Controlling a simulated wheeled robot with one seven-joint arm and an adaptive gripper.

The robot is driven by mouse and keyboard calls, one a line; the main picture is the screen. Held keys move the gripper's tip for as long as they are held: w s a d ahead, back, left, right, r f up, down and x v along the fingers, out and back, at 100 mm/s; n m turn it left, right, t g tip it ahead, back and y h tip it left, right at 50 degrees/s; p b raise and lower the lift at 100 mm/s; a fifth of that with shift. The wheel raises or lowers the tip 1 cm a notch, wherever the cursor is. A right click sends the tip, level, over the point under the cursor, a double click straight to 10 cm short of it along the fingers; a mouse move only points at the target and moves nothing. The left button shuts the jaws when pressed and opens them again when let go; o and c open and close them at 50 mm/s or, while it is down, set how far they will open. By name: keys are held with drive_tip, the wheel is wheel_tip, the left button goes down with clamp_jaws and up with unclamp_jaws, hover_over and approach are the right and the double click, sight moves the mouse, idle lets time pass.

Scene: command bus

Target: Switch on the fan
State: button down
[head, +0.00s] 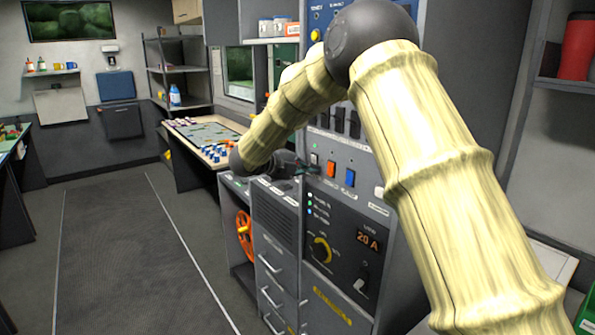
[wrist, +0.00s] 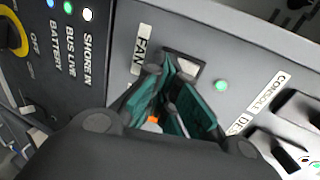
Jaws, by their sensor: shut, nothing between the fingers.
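The fan switch is a pale rocker (wrist: 187,65) on the grey panel, beside the white FAN label (wrist: 143,47). It also shows in the head view as a whitish switch (head: 314,158) at the left of a short row. A small green light (wrist: 221,86) glows beside it. My gripper (wrist: 176,84) is shut and empty, its teal-padded fingertips right at the rocker and partly covering it. I cannot tell whether they touch it. In the head view my gripper (head: 310,169) is at the panel, just below the switch.
An orange switch (head: 331,168) and a blue switch (head: 350,177) sit right of the fan switch. Black breakers (head: 338,121) are above. Open floor (head: 130,260) lies at left.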

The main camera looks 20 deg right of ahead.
drive_tip(key=shift+s+d+r, duration=0.15)
drive_tip(key=shift+r, duration=0.1)
drive_tip(key=shift+r, duration=0.15)
drive_tip(key=shift+r+p, duration=0.35)
drive_tip(key=shift+r, duration=0.35)
drive_tip(key=shift+f, duration=0.1)
drive_tip(key=shift+a, duration=0.3)
drive_tip(key=b+v, duration=0.2)
drive_tip(key=v, duration=1.1)
drive_tip(key=shift+a+r, duration=0.15)
drive_tip(key=shift+r, duration=0.1)
